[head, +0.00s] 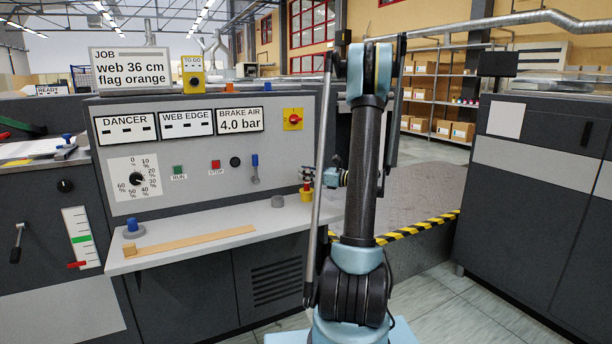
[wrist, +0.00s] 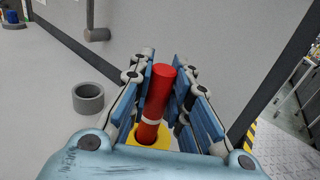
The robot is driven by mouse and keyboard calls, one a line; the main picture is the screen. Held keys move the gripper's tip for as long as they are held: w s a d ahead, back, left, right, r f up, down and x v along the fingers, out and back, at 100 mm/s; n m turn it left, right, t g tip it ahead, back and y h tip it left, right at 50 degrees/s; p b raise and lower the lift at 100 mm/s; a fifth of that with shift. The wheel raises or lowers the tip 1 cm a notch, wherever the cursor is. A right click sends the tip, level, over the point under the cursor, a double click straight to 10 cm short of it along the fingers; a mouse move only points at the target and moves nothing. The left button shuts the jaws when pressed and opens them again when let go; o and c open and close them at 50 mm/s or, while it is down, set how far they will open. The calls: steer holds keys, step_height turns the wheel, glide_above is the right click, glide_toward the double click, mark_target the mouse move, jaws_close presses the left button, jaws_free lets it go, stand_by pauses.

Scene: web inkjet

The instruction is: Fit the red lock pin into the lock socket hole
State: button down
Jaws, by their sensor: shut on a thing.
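The red lock pin (wrist: 160,88), a red cylinder with a pale band low down, stands slightly tilted between the blue finger pads of my gripper (wrist: 164,98) in the wrist view. My gripper is shut on it. The yellow lock socket (wrist: 134,139) is a ring around a dark hole, right below the pin. The pin's lower end is over or in the hole; I cannot tell how deep. In the head view my gripper (head: 308,178) is above the yellow socket (head: 306,196) at the console shelf's right end, with a bit of the red pin (head: 306,187) between them.
A grey ring (wrist: 88,97) stands on the shelf left of the socket. A wooden bar (head: 195,241) and a blue-topped knob (head: 132,229) are further left. The upright console panel (head: 200,160) rises behind. The shelf between bar and grey ring is clear.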

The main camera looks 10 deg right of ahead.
mark_target(307, 191)
steer(key=shift+f, duration=1.6)
steer(key=c, duration=1.4)
jaws_free()
steer(key=v, duration=1.2)
